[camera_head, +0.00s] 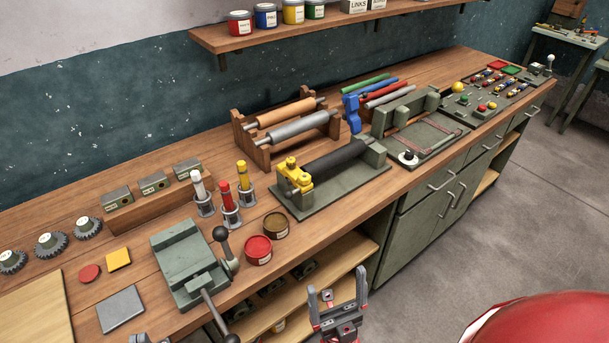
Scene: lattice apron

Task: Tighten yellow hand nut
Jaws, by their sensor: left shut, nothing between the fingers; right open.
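The yellow hand nut (292,172) sits at the left end of a dark roller (335,158) in a green-grey fixture on the workbench. It has raised lobes; its threads are hidden. My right gripper (339,290) is open and empty. It is in front of the bench edge, below and apart from the nut in the picture. My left gripper (150,339) shows only its tips at the bottom edge, in front of the grey vise, far from the nut. It is shut and empty.
A grey vise (182,258) with a long handle stands at the front left. Red and brown tins (258,249) and upright coloured tubes (227,196) are left of the fixture. A roller rack (262,155) stands behind it. A flat tray fixture (425,138) is to its right.

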